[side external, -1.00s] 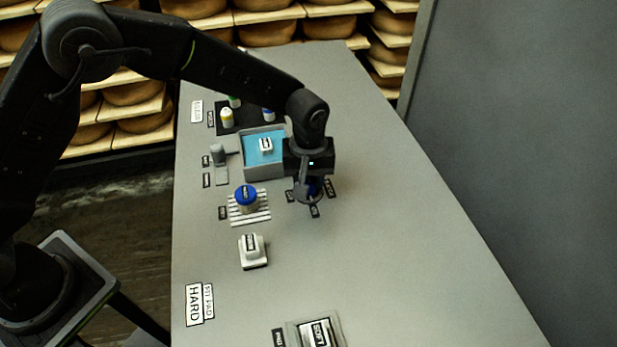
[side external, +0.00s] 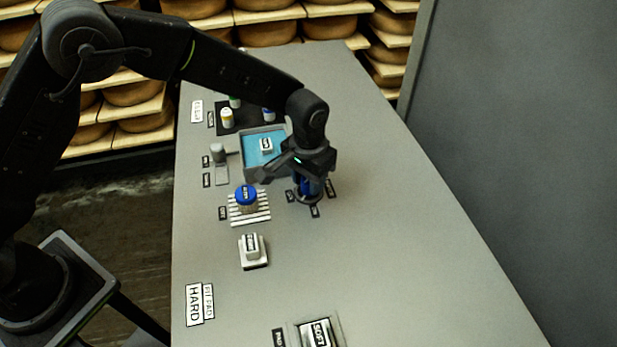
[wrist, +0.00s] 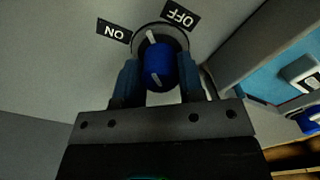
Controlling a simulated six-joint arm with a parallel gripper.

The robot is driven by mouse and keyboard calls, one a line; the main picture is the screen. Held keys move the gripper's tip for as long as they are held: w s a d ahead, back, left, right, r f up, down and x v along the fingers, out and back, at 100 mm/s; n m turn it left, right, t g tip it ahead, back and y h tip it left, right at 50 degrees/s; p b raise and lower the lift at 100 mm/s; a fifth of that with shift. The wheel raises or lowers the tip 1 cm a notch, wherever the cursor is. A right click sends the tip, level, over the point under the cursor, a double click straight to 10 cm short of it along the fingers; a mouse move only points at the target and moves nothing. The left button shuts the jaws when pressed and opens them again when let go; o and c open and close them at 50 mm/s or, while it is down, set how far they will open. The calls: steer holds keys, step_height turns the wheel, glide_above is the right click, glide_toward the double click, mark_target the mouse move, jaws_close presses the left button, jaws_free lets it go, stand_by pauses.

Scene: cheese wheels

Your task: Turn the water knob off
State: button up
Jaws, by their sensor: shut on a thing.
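The blue water knob (wrist: 160,66) stands on a round grey base between my fingers in the wrist view. A white pointer mark shows on the far side of the base, between the "ON" label (wrist: 114,31) on the left and the "OFF" label (wrist: 180,15) on the right. My gripper (wrist: 160,80) is shut on the knob, one finger on each side. In the side external view, my gripper (side external: 311,186) points down over the knob and hides most of it.
A grey-walled basin with blue inside (side external: 262,138) stands just behind and left of the knob. A blue-topped jar (side external: 246,197) sits on a striped rack to the left. A white block (side external: 253,249) lies nearer. The counter to the right is clear.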

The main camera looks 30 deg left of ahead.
steer(key=m, duration=0.4)
steer(key=shift+m, duration=2.8)
steer(key=o, duration=0.9)
step_height(320, 180, up, 14)
steer(key=shift+f, duration=0.1)
